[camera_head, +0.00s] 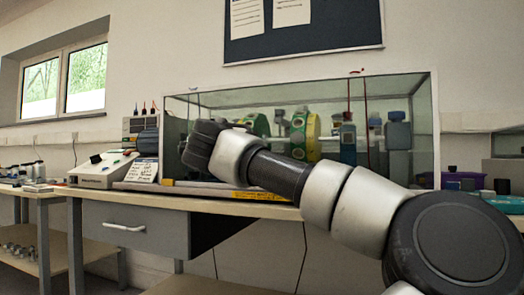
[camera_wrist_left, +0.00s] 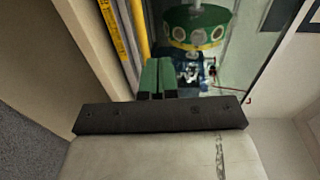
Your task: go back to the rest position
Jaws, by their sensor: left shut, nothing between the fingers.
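My left gripper (camera_wrist_left: 158,64) shows in the left wrist view with its green fingers together and nothing between them. It is beside the front of a glass case, above the bench's front edge; the gap to the glass cannot be judged. In the head view one arm of mine enters from the lower right and reaches left across the front of the glass case (camera_head: 424,130). It ends in a dark wrist part; no fingertips can be made out there. My right gripper is not seen.
The case holds a green-yellow round device (camera_head: 304,132) and blue bottles (camera_head: 397,132); the device also shows in the left wrist view (camera_wrist_left: 196,27). A yellow label (camera_head: 262,196) lies along its base. A white instrument (camera_head: 100,172) stands left on the bench. A drawer (camera_head: 135,228) is below.

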